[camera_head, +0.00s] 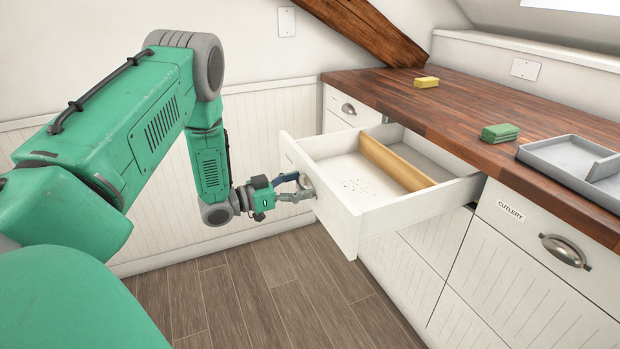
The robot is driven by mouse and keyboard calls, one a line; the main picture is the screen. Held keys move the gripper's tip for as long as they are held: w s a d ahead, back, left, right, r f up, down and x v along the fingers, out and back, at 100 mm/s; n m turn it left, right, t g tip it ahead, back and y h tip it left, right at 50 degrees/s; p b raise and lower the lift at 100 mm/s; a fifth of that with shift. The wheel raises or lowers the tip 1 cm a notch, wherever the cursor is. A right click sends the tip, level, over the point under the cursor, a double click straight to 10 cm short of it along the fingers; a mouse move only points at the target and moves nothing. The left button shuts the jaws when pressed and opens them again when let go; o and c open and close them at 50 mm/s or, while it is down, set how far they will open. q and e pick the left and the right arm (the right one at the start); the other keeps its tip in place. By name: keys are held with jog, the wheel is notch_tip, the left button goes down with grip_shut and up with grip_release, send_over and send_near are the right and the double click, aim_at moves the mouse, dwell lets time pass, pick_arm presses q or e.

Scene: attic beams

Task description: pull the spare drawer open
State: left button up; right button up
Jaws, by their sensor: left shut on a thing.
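A white drawer (345,223) stands pulled out from the cabinet under the wooden worktop. Inside it is a wooden divider (397,163), with some small dark specks on the bare floor to its left. The drawer's front faces away from the view, so any label on it is hidden. My left gripper (303,188) is at the drawer's front, shut on its metal handle (306,182), which is mostly hidden by the fingers. My right gripper is not in view.
A closed drawer labelled CUTLERY (510,211) is at the right, with another closed drawer (345,106) farther back. The wooden floor (270,300) is clear.

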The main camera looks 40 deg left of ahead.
pick_arm(q)
jog(key=shift+s+f, duration=0.2)
jog(key=shift+f, duration=0.15)
jog(key=o, duration=1.6)
jog(key=shift+w+a, duration=0.15)
jog(key=shift+w, duration=0.05)
jog(key=shift+s+a+r, duration=0.1)
jog(key=shift+s+a, duration=0.1)
jog(key=shift+s, duration=0.3)
jog(key=v, duration=1.1)
jog(key=shift+w+f, duration=0.15)
jog(key=shift+f, duration=0.1)
